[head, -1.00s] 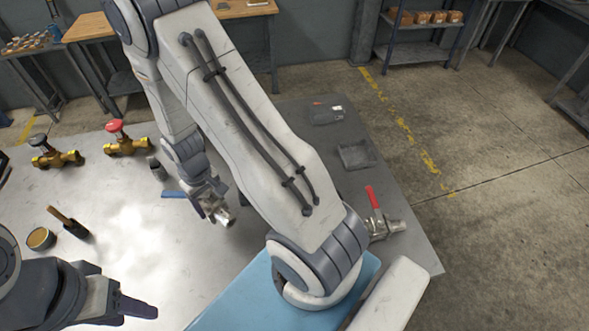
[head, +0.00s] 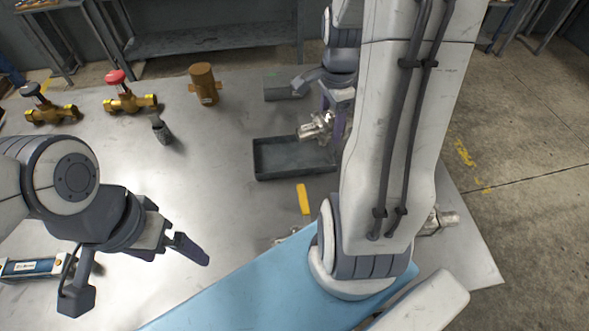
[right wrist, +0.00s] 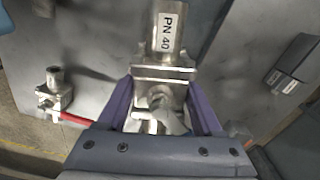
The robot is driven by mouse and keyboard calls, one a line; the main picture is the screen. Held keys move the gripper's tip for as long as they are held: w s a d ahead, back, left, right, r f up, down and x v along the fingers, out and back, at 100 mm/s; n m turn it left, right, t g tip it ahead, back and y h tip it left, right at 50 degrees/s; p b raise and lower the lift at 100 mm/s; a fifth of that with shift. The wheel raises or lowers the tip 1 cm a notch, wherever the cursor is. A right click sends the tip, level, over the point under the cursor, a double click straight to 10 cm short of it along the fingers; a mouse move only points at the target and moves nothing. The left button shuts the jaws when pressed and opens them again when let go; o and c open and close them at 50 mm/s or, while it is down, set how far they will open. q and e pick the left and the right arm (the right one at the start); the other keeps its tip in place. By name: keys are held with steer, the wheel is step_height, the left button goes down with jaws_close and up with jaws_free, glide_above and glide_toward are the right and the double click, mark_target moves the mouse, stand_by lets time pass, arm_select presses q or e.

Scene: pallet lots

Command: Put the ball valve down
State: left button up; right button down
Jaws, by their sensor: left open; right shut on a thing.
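My right gripper (head: 332,122) is shut on a silver ball valve (head: 314,127). In the right wrist view the valve (right wrist: 166,45) lies between the purple fingers (right wrist: 160,105), with a "PN 40" label on its body. In the head view it overlaps the far right edge of a dark shallow tray (head: 262,174); I cannot tell its height above it. My left gripper (head: 133,268) is open and empty at the lower left, over the table (head: 215,220).
Red-topped (head: 130,100) and black-topped (head: 52,108) brass valves, a brown cylinder (head: 204,84) and a grey box (head: 286,86) stand toward the back. A yellow handle (head: 303,199) lies near the tray. A red-handled valve (right wrist: 55,92) shows in the right wrist view. The table's middle-left is clear.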

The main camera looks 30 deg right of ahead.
steer(key=shift+s+d+m+b, duration=0.4)
steer(key=shift+s+d+m, duration=0.2)
steer(key=shift+s+m, duration=0.45)
steer(key=shift+w+a+f+m, duration=0.15)
steer(key=shift+w+m, duration=0.15)
steer(key=shift+m, duration=0.05)
steer(key=p, duration=0.1)
glide_above(291, 158)
step_height(291, 158, down, 6)
steer(key=shift+f, duration=0.2)
step_height(291, 158, down, 4)
steer(key=shift+w+f, duration=0.1)
arm_select(q)
steer(key=shift+f, duration=0.35)
arm_select(e)
steer(key=shift+f, duration=0.1)
steer(key=shift+c, duration=0.2)
jaws_free()
arm_select(q)
steer(key=shift+f, duration=0.1)
